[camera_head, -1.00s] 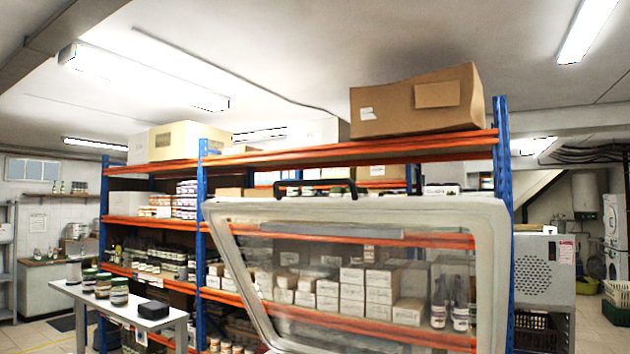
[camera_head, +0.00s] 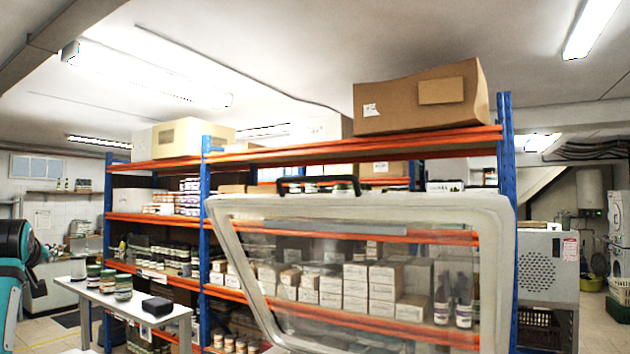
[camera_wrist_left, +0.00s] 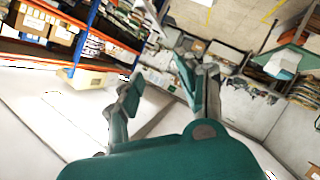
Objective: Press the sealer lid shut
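The sealer lid (camera_head: 499,270) stands raised in the middle of the head view. It has an off-white frame, a large clear window and a black handle (camera_head: 318,181) on its top edge. The sealer body below is out of the picture. My left gripper (camera_head: 42,268), teal and grey, is at the far left edge of the head view, well apart from the lid. In the left wrist view my left gripper (camera_wrist_left: 160,90) has its two fingers spread with nothing between them. The lid cannot be made out there. My right gripper is not in view.
Behind the lid stands a blue and orange shelf rack (camera_head: 206,240) with boxes and jars. A white table (camera_head: 155,318) at left holds several jars and a black box (camera_head: 157,306). A grey machine (camera_head: 547,265) stands at right. Floor shows free at lower left.

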